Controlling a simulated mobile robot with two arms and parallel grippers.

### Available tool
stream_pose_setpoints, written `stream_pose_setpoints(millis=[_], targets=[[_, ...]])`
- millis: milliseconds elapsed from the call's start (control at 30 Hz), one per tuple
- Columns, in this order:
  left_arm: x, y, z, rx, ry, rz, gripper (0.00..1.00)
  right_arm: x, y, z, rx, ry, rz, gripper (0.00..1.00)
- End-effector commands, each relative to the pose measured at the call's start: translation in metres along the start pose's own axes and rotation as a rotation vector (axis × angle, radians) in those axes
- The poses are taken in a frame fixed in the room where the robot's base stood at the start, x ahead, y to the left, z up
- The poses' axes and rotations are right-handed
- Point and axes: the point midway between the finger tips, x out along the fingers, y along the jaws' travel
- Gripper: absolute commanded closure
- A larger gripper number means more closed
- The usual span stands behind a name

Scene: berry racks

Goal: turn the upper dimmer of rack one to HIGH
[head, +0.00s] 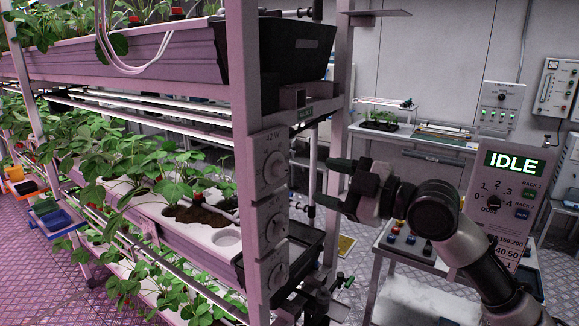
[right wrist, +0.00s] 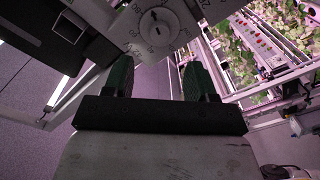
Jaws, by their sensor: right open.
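The rack post's end plate carries three round white dials, one above another. The upper dimmer (head: 273,167) is at the top, with the middle dial (head: 277,228) and lower dial (head: 278,275) below it. My right gripper (head: 334,183) is open and empty, to the right of the upper dimmer and apart from it. In the right wrist view, a white dial (right wrist: 160,28) with marks around it lies beyond the gap between the open green-tipped fingers (right wrist: 158,77). My left gripper is not in view.
Strawberry plants (head: 175,175) fill the rack's tiers behind the post. A dark trough end (head: 290,52) juts out above the dials. A control panel showing IDLE (head: 512,163) stands at the right, beside my right arm. A bench (head: 425,140) is behind.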

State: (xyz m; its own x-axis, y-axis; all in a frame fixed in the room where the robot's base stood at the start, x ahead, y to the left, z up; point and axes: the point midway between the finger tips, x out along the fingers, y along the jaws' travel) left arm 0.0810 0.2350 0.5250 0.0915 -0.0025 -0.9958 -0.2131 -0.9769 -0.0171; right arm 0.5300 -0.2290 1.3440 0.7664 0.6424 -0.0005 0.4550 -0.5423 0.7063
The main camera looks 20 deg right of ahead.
Motion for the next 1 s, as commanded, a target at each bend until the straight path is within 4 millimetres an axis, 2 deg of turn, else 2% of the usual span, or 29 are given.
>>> stream_pose_setpoints(millis=[33, 200, 433, 600, 833, 867, 1000], targets=[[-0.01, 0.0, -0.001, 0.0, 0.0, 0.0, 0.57, 0.01, 0.004, -0.005, 0.003, 0.005, 0.0, 0.43], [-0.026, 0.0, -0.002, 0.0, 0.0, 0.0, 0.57, 0.044, 0.004, -0.005, 0.006, 0.004, 0.001, 0.43], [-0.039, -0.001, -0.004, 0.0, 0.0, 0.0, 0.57, 0.077, 0.003, -0.003, 0.004, 0.002, 0.001, 0.43], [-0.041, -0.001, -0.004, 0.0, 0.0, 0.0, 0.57, 0.085, 0.001, -0.001, 0.002, 0.0, 0.001, 0.43], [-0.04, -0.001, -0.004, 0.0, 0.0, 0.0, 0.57, 0.086, 0.0, 0.0, 0.001, 0.0, 0.001, 0.43], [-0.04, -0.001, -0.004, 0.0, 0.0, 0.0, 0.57, 0.086, 0.0, 0.0, 0.001, 0.0, 0.002, 0.45], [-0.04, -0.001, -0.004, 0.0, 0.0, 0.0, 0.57, 0.086, 0.0, 0.0, 0.001, 0.0, 0.002, 0.66]])
